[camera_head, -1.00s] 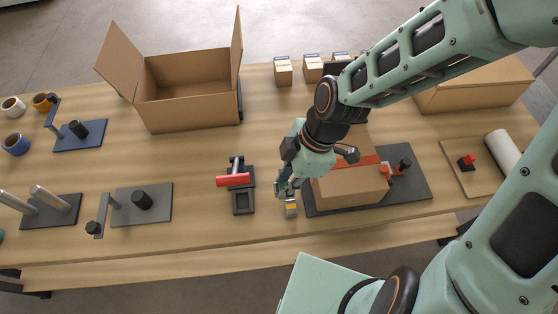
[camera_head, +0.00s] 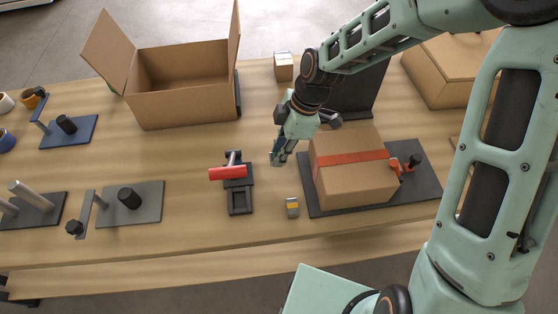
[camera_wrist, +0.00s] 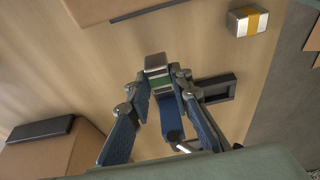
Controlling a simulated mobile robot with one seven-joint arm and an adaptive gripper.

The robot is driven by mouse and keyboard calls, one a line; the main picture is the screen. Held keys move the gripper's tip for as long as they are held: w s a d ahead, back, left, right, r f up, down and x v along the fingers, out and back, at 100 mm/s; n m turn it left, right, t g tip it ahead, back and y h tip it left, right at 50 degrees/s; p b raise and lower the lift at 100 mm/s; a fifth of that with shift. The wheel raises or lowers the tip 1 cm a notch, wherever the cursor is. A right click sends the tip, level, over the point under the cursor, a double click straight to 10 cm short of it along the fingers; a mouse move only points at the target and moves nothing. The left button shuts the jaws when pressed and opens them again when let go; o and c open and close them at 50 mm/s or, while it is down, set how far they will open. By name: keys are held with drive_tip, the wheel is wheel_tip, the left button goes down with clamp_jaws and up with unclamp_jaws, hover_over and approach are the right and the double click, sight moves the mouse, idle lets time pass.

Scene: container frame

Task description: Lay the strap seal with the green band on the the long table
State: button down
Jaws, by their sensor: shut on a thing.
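The strap seal with the green band (camera_wrist: 156,64) is a small silver block. It sits between the fingertips of my gripper (camera_wrist: 158,82), which is shut on it, with the green stripe showing at the fingers. In the head view my gripper (camera_head: 276,158) points down over the middle of the long table (camera_head: 180,225), left of the taped carton; the held seal is mostly hidden there. I cannot tell whether the seal touches the wood. A second strap seal, with a yellow band (camera_head: 292,207), lies on the table nearer the front edge; it also shows in the wrist view (camera_wrist: 247,20).
A carton with red tape (camera_head: 350,180) stands on a dark mat right of my gripper. A black tool with a red handle (camera_head: 228,173) is at left. An open box (camera_head: 185,105) stands behind it.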

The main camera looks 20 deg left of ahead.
drive_tip(key=shift+w+a+f+b, duration=0.1)
drive_tip(key=shift+w+f+b, duration=0.1)
drive_tip(key=shift+f+b, duration=1.25)
drive_tip(key=shift+f+p, duration=0.35)
drive_tip(key=shift+f, duration=0.05)
drive_tip(key=shift+f, duration=0.15)
drive_tip(key=c, duration=1.7)
unclamp_jaws()
drive_tip(key=shift+c, duration=0.2)
drive_tip(key=v, duration=1.2)
drive_tip(key=shift+r, duration=0.25)
